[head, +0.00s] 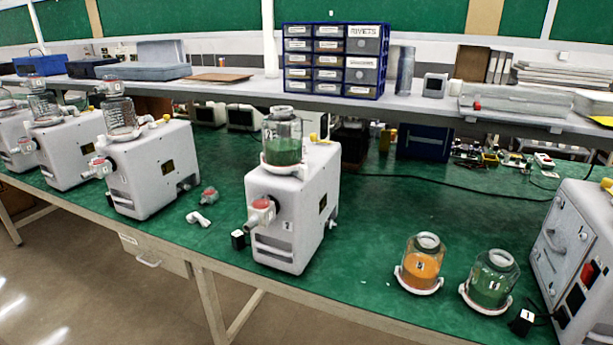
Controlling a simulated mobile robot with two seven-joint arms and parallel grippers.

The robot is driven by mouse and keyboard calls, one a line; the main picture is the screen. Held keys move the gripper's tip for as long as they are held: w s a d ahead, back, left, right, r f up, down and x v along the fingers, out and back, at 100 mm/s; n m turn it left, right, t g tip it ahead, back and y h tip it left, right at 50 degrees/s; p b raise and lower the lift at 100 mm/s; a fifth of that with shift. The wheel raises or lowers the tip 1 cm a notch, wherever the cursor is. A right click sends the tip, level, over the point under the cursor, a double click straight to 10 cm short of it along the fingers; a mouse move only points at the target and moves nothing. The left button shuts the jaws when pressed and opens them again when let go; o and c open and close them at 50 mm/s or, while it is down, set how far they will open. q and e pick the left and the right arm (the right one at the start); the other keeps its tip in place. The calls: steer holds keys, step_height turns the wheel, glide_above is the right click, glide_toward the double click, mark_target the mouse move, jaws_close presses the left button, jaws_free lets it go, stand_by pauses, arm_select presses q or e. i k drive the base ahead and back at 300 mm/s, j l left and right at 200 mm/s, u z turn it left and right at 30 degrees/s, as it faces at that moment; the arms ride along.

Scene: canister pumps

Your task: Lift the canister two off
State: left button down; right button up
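A clear canister with green contents (283,150) sits upright in a white ring on top of the middle white pump (292,210). A canister with orange contents (421,265) stands upright in a white holder on the green bench top, right of that pump. Another canister with green contents (491,284) stands in a holder just right of the orange one. Neither gripper is in view.
More white pumps with clear canisters (150,168) stand along the left. A grey box with a front panel (580,260) is at the right edge. Small fittings (199,218) lie left of the middle pump. A shelf with a blue drawer cabinet (334,60) runs behind. The bench between pump and orange canister is clear.

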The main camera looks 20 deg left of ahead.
mark_target(282, 129)
steer(key=j+z, duration=0.1)
steer(key=z, duration=0.65)
steer(key=k+j+z, duration=0.15)
steer(key=j+z, duration=0.3)
steer(key=k+j+z, duration=0.2)
steer(key=z, duration=0.25)
steer(key=k+j+z, duration=0.45)
steer(key=k+j, duration=0.45)
steer(key=k, duration=0.25)
steer(key=k+j, duration=0.3)
steer(key=k, duration=0.2)
